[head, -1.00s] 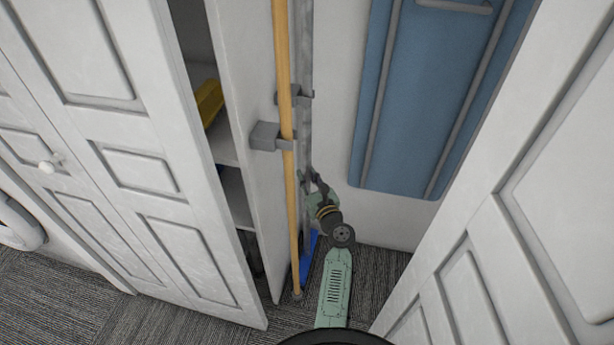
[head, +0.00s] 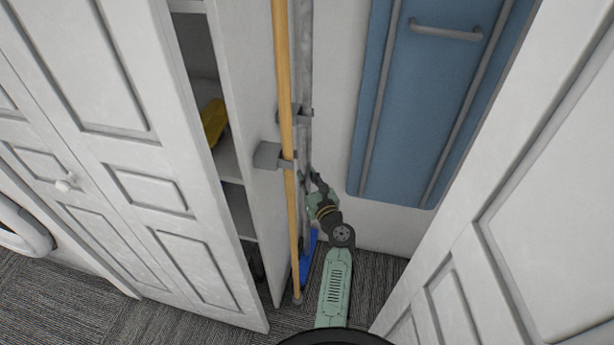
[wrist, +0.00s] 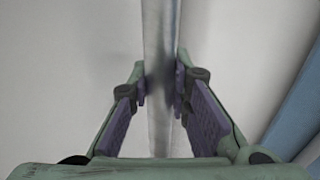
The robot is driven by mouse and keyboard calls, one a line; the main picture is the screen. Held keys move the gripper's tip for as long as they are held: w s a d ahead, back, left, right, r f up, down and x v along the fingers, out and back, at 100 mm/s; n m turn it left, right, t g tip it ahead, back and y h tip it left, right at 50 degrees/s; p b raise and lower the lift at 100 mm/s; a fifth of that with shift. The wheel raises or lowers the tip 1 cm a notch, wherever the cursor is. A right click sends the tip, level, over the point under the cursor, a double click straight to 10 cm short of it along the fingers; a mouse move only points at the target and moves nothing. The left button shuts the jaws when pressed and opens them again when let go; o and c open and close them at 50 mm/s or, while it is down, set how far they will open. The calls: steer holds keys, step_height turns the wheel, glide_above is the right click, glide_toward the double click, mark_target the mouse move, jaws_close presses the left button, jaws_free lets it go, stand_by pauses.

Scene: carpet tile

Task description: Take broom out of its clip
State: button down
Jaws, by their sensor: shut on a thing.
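A grey metal pole (head: 305,60) with a blue foot (head: 308,252) stands upright against the wall; I take it for the broom. A small grey clip (head: 303,112) sits at the pole, higher than my gripper. My gripper (head: 309,186) is shut on the grey pole below that clip. In the wrist view the fingertips (wrist: 161,92) press the grey pole (wrist: 160,45) from both sides. A wooden pole (head: 284,70) stands in front of it in another grey clip (head: 270,155) and hides part of the broom and its clip.
A white cabinet (head: 110,140) with open shelves holding a yellow thing (head: 214,122) is on the left. A blue folded board (head: 425,110) hangs on the back wall. A white panelled door (head: 530,210) bounds the right. Room is narrow between them.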

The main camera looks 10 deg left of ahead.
steer(key=shift+r+p, duration=0.3)
steer(key=shift+r, duration=0.45)
steer(key=shift+f, duration=0.1)
steer(key=d, duration=0.9)
stand_by(0.5)
